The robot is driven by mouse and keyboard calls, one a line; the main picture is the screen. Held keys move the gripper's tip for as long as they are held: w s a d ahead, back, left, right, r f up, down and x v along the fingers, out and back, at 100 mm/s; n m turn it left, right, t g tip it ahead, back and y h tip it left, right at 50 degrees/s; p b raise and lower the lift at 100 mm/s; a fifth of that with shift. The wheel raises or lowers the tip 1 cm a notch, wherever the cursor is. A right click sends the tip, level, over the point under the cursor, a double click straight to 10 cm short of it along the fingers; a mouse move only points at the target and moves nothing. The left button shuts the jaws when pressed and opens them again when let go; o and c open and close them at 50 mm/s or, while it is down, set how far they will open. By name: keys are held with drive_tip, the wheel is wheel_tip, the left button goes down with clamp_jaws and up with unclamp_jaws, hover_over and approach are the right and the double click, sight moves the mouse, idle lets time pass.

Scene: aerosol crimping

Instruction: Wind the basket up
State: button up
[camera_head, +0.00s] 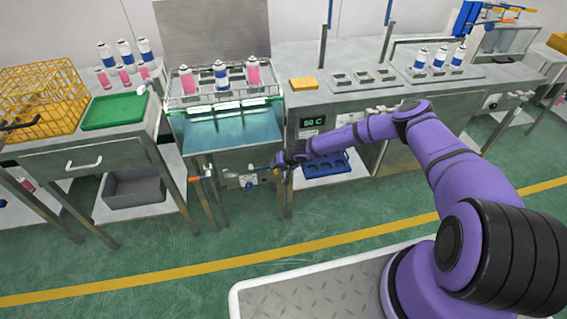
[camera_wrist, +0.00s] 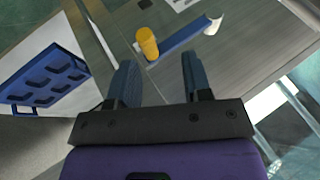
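The water bath (camera_head: 232,131) stands in the middle, with teal lit water in it. A wire basket (camera_head: 226,101) with pink and blue cans (camera_head: 221,76) sits at its top, the cans standing above the water. On the bath's front is a crank with a blue arm (camera_wrist: 185,38) and a yellow knob (camera_wrist: 147,43). My gripper (camera_head: 277,162) is at the bath's front right, beside the crank. In the wrist view my gripper (camera_wrist: 157,65) is open, the knob just beyond the fingertips and nearer the left finger. I see no contact with the knob.
An orange-handled valve (camera_head: 196,179) is on the bath's lower front left. A temperature display (camera_head: 313,122) is on the cabinet to the right. A blue tray (camera_head: 326,166) lies on the shelf below, right of my gripper. A green tray (camera_head: 114,110) and yellow crate (camera_head: 42,98) are at left.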

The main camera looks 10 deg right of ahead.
drive_tip(key=v, duration=0.4)
drive_tip(key=shift+s+r, duration=0.1)
drive_tip(key=shift+r, duration=0.2)
drive_tip(key=s+d+r+n+h, duration=0.1)
drive_tip(key=d+r+h, duration=0.25)
drive_tip(key=r, duration=0.85)
drive_tip(key=s+d+r+n+g+h, duration=0.15)
drive_tip(key=d+r, duration=0.25)
drive_tip(key=r, duration=0.8)
drive_tip(key=s+d+r+n+h, duration=0.2)
drive_tip(key=d+r+h, duration=0.15)
drive_tip(key=r, duration=0.85)
drive_tip(key=s+d+r+m+h, duration=0.1)
drive_tip(key=s+d+r, duration=0.1)
drive_tip(key=s+r, duration=0.6)
drive_tip(key=s+d+r+m, duration=0.15)
drive_tip(key=s+r, duration=0.35)
drive_tip(key=r, duration=0.6)
drive_tip(key=s+r+y, duration=0.1)
drive_tip(key=s+r, duration=0.3)
drive_tip(key=s, duration=0.5)
drive_tip(key=s+a+r+t+y, duration=0.1)
drive_tip(key=s+r, duration=0.3)
drive_tip(key=s, duration=0.6)
drive_tip(key=s+a+r+m+t+y, duration=0.1)
drive_tip(key=s+r, duration=0.3)
drive_tip(key=s, duration=0.5)
drive_tip(key=shift+s+y, duration=0.2)
drive_tip(key=shift+y, duration=0.35)
